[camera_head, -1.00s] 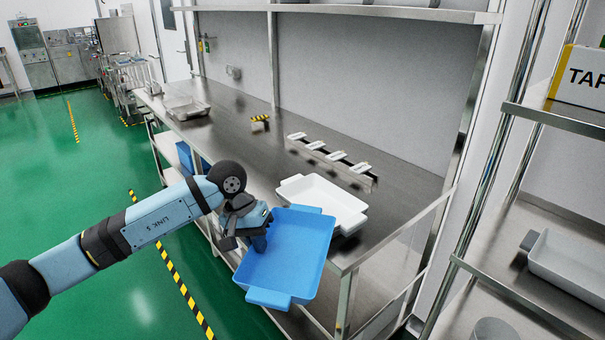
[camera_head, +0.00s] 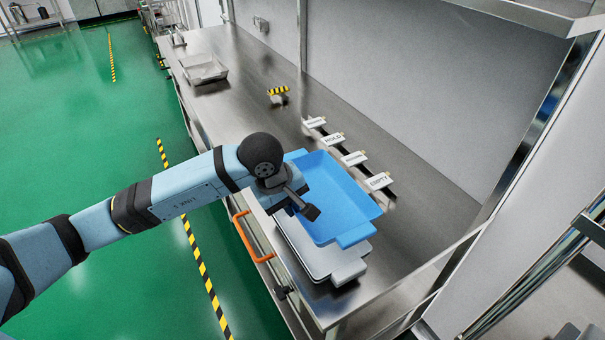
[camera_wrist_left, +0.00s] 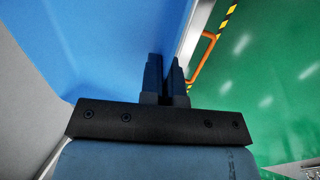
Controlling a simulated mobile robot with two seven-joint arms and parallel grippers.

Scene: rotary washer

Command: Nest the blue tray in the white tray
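The blue tray (camera_head: 338,197) is upright and held over the table; it also fills the left side of the left wrist view (camera_wrist_left: 90,50). My left gripper (camera_head: 304,206) is shut on its near-left wall, with the two fingers (camera_wrist_left: 166,80) close together at the wall. The white tray (camera_head: 342,268) lies on the table below. The blue tray covers much of it and sits offset toward the back right, so the white tray's near-left part and front handle show. I cannot tell whether the trays touch. My right gripper is out of view.
A steel table (camera_head: 400,250) carries a row of label signs, including HOLD (camera_head: 333,140) and EMPTY (camera_head: 379,181), behind the trays. A grey tray (camera_head: 204,70) and a striped block (camera_head: 278,92) stand farther back. An orange handle (camera_head: 243,238) is at the table's front edge.

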